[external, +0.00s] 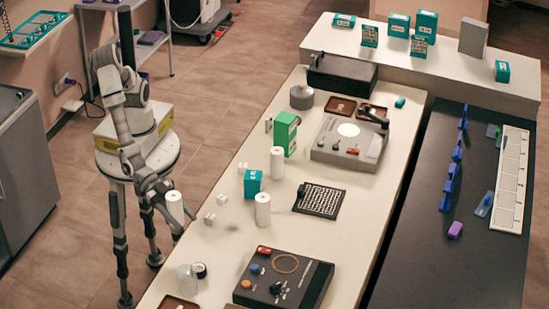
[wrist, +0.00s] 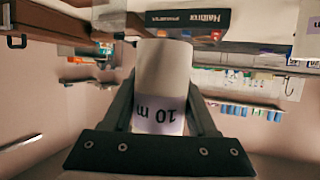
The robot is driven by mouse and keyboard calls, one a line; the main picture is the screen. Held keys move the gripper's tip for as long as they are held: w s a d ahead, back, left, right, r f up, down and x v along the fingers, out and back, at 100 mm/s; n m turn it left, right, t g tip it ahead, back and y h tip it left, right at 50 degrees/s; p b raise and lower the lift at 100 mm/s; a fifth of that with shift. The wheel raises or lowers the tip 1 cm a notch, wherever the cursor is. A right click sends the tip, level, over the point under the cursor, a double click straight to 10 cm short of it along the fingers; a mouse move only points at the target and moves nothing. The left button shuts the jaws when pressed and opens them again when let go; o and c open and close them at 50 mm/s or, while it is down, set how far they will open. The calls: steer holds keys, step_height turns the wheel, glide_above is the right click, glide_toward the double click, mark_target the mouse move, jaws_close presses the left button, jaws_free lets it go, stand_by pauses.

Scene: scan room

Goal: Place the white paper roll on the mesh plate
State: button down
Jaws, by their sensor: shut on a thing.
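My gripper (external: 172,216) is at the left edge of the white table, shut on a white paper roll (external: 175,202). In the wrist view the same roll (wrist: 163,68) sits between the two fingers, with a pale label reading "10 m". The mesh plate (external: 325,207) is a dark plate with a light grid, lying on the table to the right of my gripper. A small black part sits at its left end. The held roll is well apart from the plate.
Two other white rolls (external: 277,163) (external: 263,209) stand between my gripper and the plate. A teal box (external: 252,184), a green box (external: 286,134) and small white blocks (external: 221,199) are nearby.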

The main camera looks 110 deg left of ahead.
mark_target(180, 207)
step_height(180, 207, up, 4)
steer(key=shift+f, duration=0.1)
steer(key=w+a+n+y+b, duration=0.3)
steer(key=w+a+n+y, duration=0.35)
steer(key=w+a, duration=2.15)
steer(key=shift+t+y, duration=0.35)
steer(key=shift+t, duration=0.05)
steer(key=w+a+f, duration=0.1)
steer(key=a+f, duration=0.3)
steer(key=w+a+f+b, duration=0.1)
steer(key=w+a+f, duration=0.1)
steer(key=a+f, duration=0.2)
steer(key=w+a+f+b, duration=0.1)
steer(key=w+a+f, duration=0.1)
steer(key=a+f, duration=0.2)
steer(key=shift+f+b, duration=0.35)
steer(key=shift+f, duration=1.55)
